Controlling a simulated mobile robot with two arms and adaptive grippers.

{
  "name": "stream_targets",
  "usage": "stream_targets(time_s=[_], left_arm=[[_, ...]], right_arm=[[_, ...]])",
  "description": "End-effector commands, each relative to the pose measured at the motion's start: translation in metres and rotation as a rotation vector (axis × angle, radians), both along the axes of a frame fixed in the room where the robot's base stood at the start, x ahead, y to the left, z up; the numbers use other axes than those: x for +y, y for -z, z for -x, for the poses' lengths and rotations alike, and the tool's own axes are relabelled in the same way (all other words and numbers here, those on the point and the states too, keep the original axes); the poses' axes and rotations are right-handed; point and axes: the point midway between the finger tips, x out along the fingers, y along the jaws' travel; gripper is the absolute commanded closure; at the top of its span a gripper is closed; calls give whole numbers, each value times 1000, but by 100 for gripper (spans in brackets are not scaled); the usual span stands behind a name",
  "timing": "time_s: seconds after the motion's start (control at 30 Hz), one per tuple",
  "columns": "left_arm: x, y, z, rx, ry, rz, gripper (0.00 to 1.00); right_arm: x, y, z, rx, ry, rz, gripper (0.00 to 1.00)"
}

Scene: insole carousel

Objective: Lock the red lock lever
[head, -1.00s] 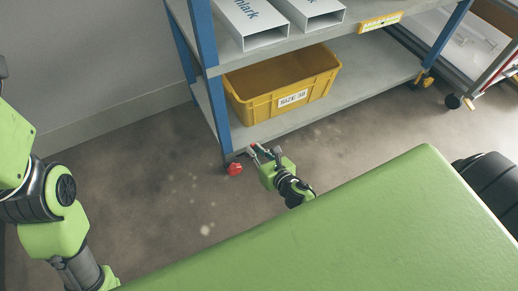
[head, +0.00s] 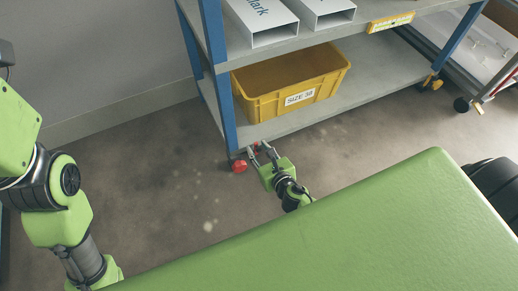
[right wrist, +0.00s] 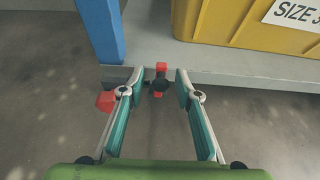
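A small red lever (right wrist: 161,70) with a dark round part below it shows in the right wrist view, at the lower edge of the rack. It appears between and slightly beyond my right fingertips, with gaps on both sides. My right gripper (right wrist: 157,82) is open and empty, its teal pads apart. In the head view the right gripper (head: 262,150) is low at the rack's near left corner, and its fingers partly hide the lever. A second red part (head: 239,166) sits by the rack's foot; it also shows left of the left finger (right wrist: 105,101). My left gripper is out of view.
The rack has blue posts (right wrist: 101,30) and a grey bottom shelf (head: 345,105). A yellow bin (head: 265,103) labelled SIZE 38 stands on that shelf, and white boxes (head: 270,38) stand above. The floor (head: 150,170) left of the rack is clear.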

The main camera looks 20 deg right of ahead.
Motion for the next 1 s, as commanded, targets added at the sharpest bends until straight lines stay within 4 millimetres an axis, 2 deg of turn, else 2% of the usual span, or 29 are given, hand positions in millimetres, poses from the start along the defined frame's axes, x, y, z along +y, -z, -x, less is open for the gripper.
stream_targets(time_s=[0.27, 0.43, 0.57, 0.8, 1.0], left_arm=[[1, 0, 2, -6, -1, 3, 100], [1, -1, 2, -5, -1, 3, 100], [1, 0, 1, -3, -1, 2, 100], [0, 0, 0, -2, -1, 1, 100], [0, 0, 0, -1, -1, 0, 100]], right_arm=[[0, -1, 0, -2, 0, -1, 69], [0, -4, 9, -1, -1, 0, 69], [-1, -12, 28, 0, -2, -1, 69], [-2, -30, 75, 2, -1, -1, 69], [-3, -42, 101, 0, 0, -1, 69]])
